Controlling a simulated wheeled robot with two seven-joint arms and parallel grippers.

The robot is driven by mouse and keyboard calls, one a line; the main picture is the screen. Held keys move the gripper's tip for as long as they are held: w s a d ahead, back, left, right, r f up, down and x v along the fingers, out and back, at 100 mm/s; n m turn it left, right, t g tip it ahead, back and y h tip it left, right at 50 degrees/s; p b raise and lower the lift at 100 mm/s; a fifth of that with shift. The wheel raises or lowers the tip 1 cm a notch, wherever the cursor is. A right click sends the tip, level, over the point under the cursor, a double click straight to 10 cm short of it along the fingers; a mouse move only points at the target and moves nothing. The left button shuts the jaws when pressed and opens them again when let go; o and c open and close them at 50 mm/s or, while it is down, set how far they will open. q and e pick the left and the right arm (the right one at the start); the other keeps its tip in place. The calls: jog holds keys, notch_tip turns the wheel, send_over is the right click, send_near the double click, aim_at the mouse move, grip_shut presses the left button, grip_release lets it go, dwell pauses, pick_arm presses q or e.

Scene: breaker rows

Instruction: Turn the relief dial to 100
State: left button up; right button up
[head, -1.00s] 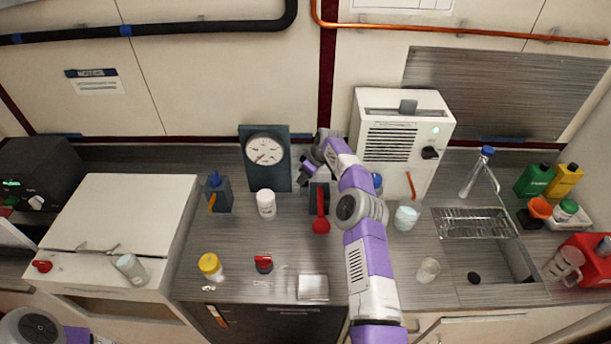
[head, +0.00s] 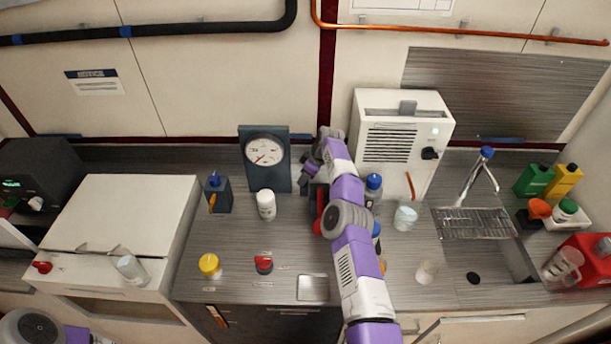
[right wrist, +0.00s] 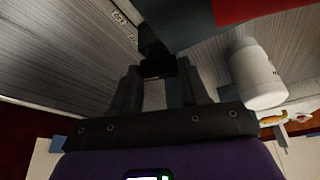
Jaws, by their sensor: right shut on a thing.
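My right gripper (head: 309,168) is behind the counter's middle, just right of the round white gauge (head: 264,151) on its dark panel. In the right wrist view, the right gripper (right wrist: 165,78) is closed on a small black knob (right wrist: 153,45), which I take for the relief dial. The knob sits against a dark blue-grey block (right wrist: 178,18) beside a red part (right wrist: 240,8). The gauge has a red needle pointing to the lower left; its numbers are too small to read. The dial's own marks are hidden. My left gripper is out of view.
A white bottle (head: 266,204) stands close left of the right arm; blue-capped bottles (head: 373,187) stand close right. A white vented machine (head: 398,140) stands behind. The red lever (head: 320,200) is partly covered by my arm. The front-left counter holds a yellow-capped jar (head: 210,265).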

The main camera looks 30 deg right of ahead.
jog(key=o, duration=0.8)
jog(key=shift+s+d, duration=0.1)
jog(key=shift+r+b, duration=0.1)
jog(key=shift+b, duration=0.3)
jog(key=b+v, duration=0.1)
jog(key=b, duration=0.2)
jog(key=shift+s+d+r, duration=0.15)
jog(key=shift+s+r, duration=0.05)
jog(key=shift+r, duration=0.15)
jog(key=v, duration=0.5)
jog(key=shift+s+r+p, duration=0.1)
jog(key=shift+r+p, duration=0.15)
jog(key=shift+p, duration=0.1)
